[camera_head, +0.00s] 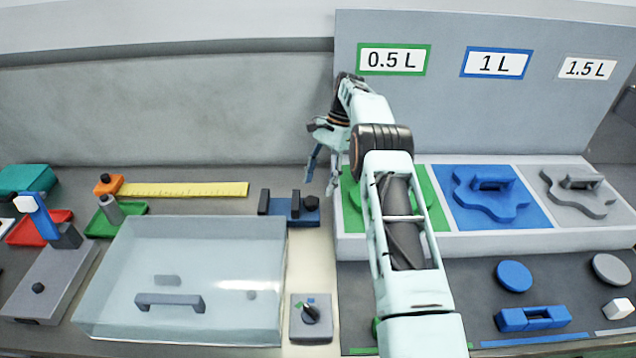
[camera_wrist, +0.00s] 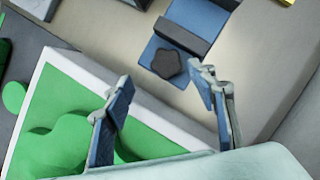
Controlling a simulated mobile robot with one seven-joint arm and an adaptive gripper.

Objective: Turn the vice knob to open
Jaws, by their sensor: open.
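The small vice (camera_head: 297,211) has a blue base and dark jaws and sits on the bench between the yellow ruler and the white-framed tray. My gripper (camera_head: 320,180) is open and empty, pointing down above and beside the knob. In the wrist view the knob shows between the two blue-padded fingers of the gripper (camera_wrist: 161,78), apart from both.
The white tray (camera_head: 500,240) with green, blue and grey sections stands right of the vice. A clear cover (camera_head: 190,255) with a grey handle is in front left. A grey box with a dial (camera_head: 311,330) is nearer. A yellow ruler (camera_head: 185,189) lies left.

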